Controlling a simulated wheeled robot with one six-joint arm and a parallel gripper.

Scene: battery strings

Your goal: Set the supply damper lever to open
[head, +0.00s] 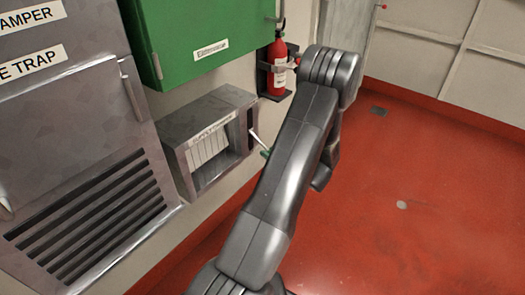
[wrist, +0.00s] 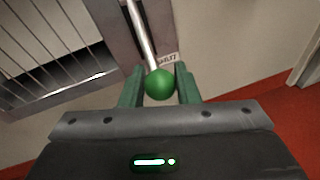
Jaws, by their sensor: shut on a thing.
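The supply damper box (head: 172,150) is a grey metal housing with a slatted opening on the wall. Its lever (head: 257,139) is a pale rod sticking out from a dark slot on the box's right side. In the wrist view the lever rod (wrist: 141,35) ends in a green ball knob (wrist: 160,84). A label reading SHUT (wrist: 168,58) is right beside the rod, above the knob. My gripper (wrist: 160,88) is shut on the knob, one green finger on each side. In the head view my arm hides most of the gripper; only a bit of green shows.
A green cabinet (head: 205,40) hangs above the damper box. A red fire extinguisher (head: 277,68) stands in a bracket to its right. A louvred grey panel (head: 75,150) is at the left. The red floor (head: 430,210) at right is largely clear.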

